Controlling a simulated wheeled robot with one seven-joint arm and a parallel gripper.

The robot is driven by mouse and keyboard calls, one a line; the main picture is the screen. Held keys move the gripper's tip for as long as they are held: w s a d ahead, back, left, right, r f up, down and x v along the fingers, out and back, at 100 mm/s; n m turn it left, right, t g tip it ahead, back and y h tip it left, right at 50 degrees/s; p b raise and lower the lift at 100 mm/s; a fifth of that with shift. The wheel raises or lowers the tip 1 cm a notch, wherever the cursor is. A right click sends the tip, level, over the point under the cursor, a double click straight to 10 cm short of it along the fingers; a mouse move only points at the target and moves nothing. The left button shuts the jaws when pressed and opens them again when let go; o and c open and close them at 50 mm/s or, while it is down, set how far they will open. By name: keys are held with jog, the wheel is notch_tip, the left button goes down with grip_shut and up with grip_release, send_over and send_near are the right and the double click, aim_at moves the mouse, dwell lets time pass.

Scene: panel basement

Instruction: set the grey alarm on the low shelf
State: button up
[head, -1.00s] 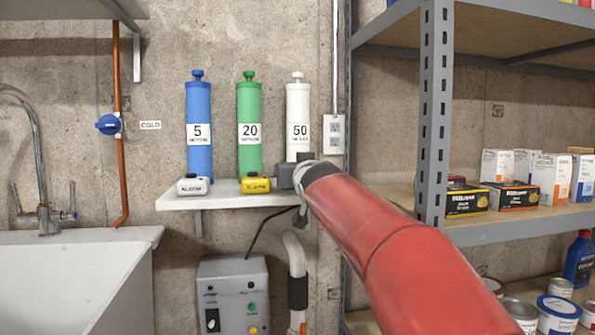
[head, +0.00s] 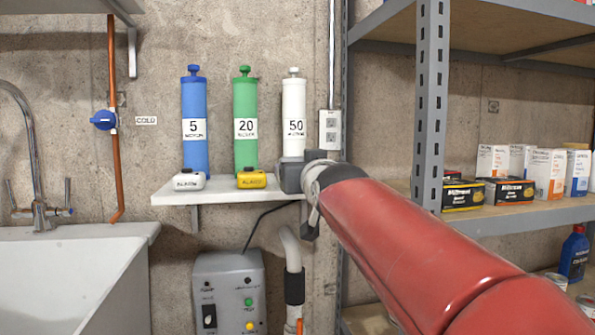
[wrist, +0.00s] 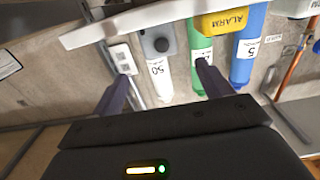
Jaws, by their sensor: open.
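The grey alarm (head: 290,175) is a small dark grey box at the right end of the low white wall shelf (head: 215,196), in front of the white cylinder marked 50 (head: 294,108). In the wrist view the grey alarm (wrist: 157,38) shows with a dark round button, by the shelf edge (wrist: 120,24). My gripper (head: 312,190) is beside its right end in the head view and partly covers that side. In the wrist view my gripper (wrist: 164,68) is open and empty, its fingers apart, with the alarm seen beyond and between the tips. I cannot tell if they touch.
A yellow alarm (head: 251,178) and a white alarm (head: 189,180) stand to the left, before the green (head: 245,100) and blue (head: 194,102) cylinders. A metal rack post (head: 430,110) stands to the right. A grey control box (head: 229,280) is below the shelf.

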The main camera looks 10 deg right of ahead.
jog(key=s+f+g, duration=0.6)
jog(key=s+f, duration=0.7)
jog(key=f, duration=0.4)
jog(key=shift+f, duration=0.35)
jog(key=shift+o, duration=0.4)
jog(key=s+f+g, duration=0.6)
jog(key=s+f, duration=1)
jog(key=f, duration=0.2)
jog(key=shift+s+d+f, duration=0.15)
jog(key=shift+s+d, duration=0.05)
jog(key=shift+s, duration=0.1)
jog(key=w+r+t+b, duration=0.4)
jog(key=w+r+t, duration=0.2)
jog(key=w+r, duration=1.1)
jog(key=w+r+t+b, duration=0.55)
jog(key=w+r, duration=0.95)
jog(key=r, duration=0.4)
jog(key=shift+t, duration=0.25)
jog(key=w+p, duration=0.1)
jog(key=w, duration=0.6)
jog(key=shift+a+r+p, duration=0.1)
jog(key=shift+a+p, duration=0.1)
jog(key=shift+p, duration=0.15)
jog(key=shift+s, duration=0.1)
jog(key=c, duration=1.2)
